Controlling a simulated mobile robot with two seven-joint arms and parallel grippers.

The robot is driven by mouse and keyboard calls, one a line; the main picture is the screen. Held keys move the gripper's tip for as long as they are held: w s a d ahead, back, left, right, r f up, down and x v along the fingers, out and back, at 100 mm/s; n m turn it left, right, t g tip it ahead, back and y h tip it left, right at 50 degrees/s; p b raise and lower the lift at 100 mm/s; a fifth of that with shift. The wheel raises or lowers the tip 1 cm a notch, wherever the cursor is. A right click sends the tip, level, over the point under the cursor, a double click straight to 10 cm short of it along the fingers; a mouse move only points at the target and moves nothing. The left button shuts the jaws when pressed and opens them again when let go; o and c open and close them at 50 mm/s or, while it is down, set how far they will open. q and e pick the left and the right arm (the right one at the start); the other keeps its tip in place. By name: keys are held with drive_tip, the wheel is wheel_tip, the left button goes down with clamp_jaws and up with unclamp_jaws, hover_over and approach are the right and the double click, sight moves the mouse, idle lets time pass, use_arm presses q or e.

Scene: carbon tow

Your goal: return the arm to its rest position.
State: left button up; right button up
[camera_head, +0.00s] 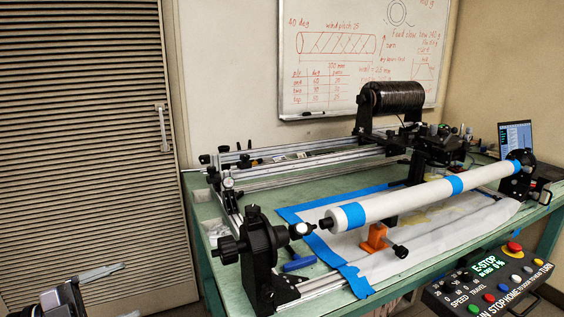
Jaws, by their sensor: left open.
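My left gripper (126,290) is at the bottom left corner of the head view, in front of the louvred door and left of the table. One grey finger shows along its length, and only a bit of the other shows at the bottom edge. The jaws are apart with nothing between them. The dark wrist of my left arm (62,300) is cut off by the frame's bottom edge. My right gripper and right arm are out of view.
A green table (206,262) carries a winding rig with a white tube (405,200), a black spool (392,98) and a black end stand (258,255). A control box (490,280) with an E-stop is at lower right. The floor between door and table looks clear.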

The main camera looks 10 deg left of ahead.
use_arm(q)
drive_tip(key=s+d+f+n+y+p, duration=0.3)
drive_tip(key=s+d+f+n+y, duration=0.3)
drive_tip(key=f, duration=0.4)
drive_tip(key=s+d+f+n+g+y+p, duration=0.1)
drive_tip(key=s+d+f+n+y+p, duration=0.1)
drive_tip(key=s+d+f+n+y, duration=0.4)
drive_tip(key=s+d+f+n, duration=0.2)
drive_tip(key=s+f+n, duration=0.1)
drive_tip(key=f+n, duration=0.1)
drive_tip(key=shift+s+f+n+g+p, duration=0.2)
drive_tip(key=shift+n+g+p, duration=0.15)
drive_tip(key=shift+n, duration=0.45)
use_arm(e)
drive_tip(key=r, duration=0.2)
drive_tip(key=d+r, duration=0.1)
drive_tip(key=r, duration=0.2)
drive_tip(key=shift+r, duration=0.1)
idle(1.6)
